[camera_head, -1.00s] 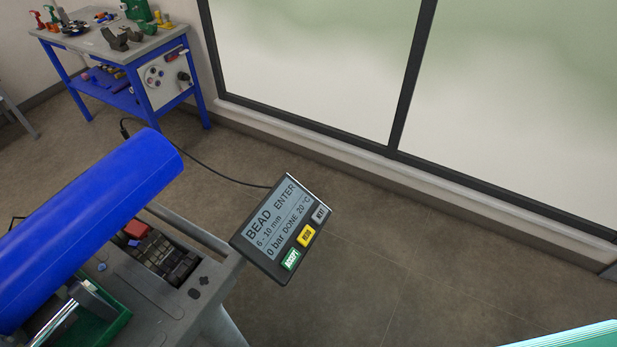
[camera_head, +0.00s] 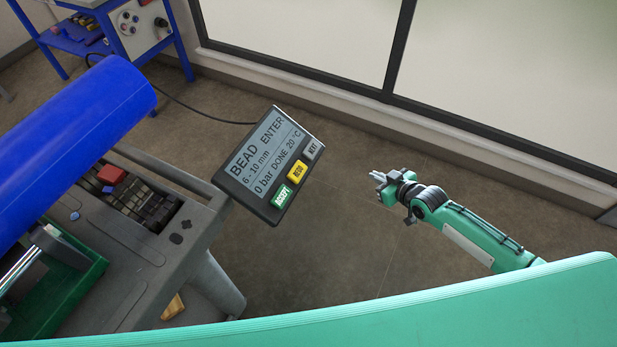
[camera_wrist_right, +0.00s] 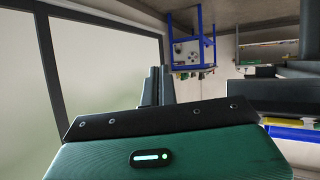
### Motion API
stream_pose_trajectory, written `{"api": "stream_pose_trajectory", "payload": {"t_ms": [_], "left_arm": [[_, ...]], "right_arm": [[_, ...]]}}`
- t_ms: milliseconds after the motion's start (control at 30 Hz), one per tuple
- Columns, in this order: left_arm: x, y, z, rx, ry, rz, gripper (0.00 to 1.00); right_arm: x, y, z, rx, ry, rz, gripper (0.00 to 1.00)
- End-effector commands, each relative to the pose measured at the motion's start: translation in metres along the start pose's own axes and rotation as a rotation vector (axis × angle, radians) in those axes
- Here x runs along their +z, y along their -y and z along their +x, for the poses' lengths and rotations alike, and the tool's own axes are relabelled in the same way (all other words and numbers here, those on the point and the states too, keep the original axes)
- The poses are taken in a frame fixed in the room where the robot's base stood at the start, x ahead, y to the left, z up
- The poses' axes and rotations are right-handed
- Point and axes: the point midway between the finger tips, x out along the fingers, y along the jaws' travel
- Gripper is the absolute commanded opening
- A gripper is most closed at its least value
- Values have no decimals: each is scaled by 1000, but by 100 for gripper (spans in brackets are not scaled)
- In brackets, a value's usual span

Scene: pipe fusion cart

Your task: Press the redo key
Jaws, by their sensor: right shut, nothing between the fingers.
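The control panel (camera_head: 265,165) has a grey screen reading "BEAD ENTER" and "0 bar DONE 20 °C". The yellow redo key (camera_head: 297,171) is the middle one of the three keys along its right side. The green ACCEPT key (camera_head: 282,195) is below it and the grey NEXT key (camera_head: 311,150) above it. My right gripper (camera_head: 378,178) is shut and empty, to the right of the panel and clear of it. Its closed fingers (camera_wrist_right: 156,86) point away from the camera in the right wrist view. My left gripper is not in view.
The grey cart (camera_head: 130,235) with a blue pipe (camera_head: 75,150) stands left of the panel. A cable runs from the panel's top toward the blue workbench (camera_head: 70,35). A window wall is behind. Open floor (camera_head: 340,250) lies between cart and right arm.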

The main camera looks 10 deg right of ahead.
Motion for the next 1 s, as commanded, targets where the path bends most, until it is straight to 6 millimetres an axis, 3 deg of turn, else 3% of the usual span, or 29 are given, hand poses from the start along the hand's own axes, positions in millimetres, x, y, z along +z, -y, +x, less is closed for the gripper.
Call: {"api": "stream_pose_trajectory", "payload": {"t_ms": [100, 200, 400, 600, 700, 1000], "left_arm": [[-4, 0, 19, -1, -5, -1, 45], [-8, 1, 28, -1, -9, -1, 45], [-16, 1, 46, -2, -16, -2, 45], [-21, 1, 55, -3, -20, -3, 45], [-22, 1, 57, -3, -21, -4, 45], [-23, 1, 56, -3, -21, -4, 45]], "right_arm": [[-49, 17, -10, -83, -85, -38, 0], [-84, 37, -26, -158, -139, -62, 0], [-131, 86, -69, -312, -207, -93, 0], [-150, 123, -107, -421, -228, -105, 0], [-155, 132, -118, -448, -231, -107, 0], [-157, 137, -124, -463, -231, -104, 0]]}}
